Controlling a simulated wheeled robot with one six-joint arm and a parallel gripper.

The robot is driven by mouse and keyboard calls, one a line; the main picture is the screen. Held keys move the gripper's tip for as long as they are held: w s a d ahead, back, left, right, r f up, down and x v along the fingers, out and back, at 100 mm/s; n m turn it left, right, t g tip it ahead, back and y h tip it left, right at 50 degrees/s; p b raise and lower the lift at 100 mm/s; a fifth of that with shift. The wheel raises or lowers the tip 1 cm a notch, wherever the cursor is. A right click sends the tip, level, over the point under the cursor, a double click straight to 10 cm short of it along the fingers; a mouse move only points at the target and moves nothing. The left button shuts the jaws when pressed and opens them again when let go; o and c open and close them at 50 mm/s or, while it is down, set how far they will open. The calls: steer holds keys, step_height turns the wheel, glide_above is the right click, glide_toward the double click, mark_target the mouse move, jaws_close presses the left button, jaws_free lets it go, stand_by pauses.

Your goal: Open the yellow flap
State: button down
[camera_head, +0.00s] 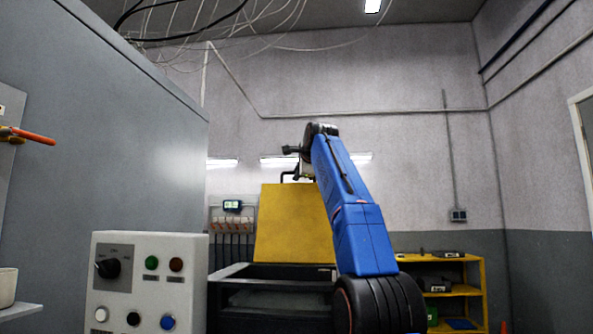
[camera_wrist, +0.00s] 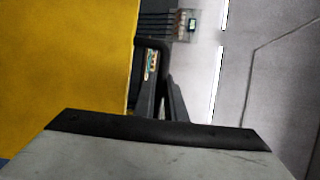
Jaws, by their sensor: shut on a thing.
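The yellow flap (camera_head: 292,225) stands steeply raised behind a dark open-topped bin (camera_head: 275,298). My blue arm reaches to its top edge. My gripper (camera_head: 298,174) is there, small and partly hidden behind the arm. In the wrist view the flap (camera_wrist: 65,60) fills the left side. A black bar handle (camera_wrist: 152,43) stands out beside the flap's edge. My gripper's dark fingers (camera_wrist: 163,90) are shut on this handle, though the exact contact is hard to see.
A grey control box (camera_head: 150,282) with a knob and several buttons stands at front left, before a tall grey cabinet (camera_head: 110,150). A yellow shelf (camera_head: 484,290) with dark items is at right. Tools hang on the back wall behind the bin. Air above the flap looks clear.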

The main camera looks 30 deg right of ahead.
steer(key=shift+w+d+f, duration=0.4)
steer(key=shift+w+d, duration=0.05)
steer(key=shift+w, duration=0.2)
steer(key=shift+w+d+f, duration=0.35)
steer(key=shift+w+d, duration=0.1)
steer(key=shift+w, duration=0.15)
steer(key=shift+w+d+f, duration=0.4)
steer(key=shift+w+d, duration=0.05)
steer(key=shift+w, duration=0.2)
steer(key=c, duration=1.8)
jaws_free()
steer(key=shift+s+r, duration=0.1)
steer(key=v, duration=1.7)
steer(key=shift+s+r, duration=0.1)
steer(key=shift+s, duration=0.05)
steer(key=shift+s, duration=0.1)
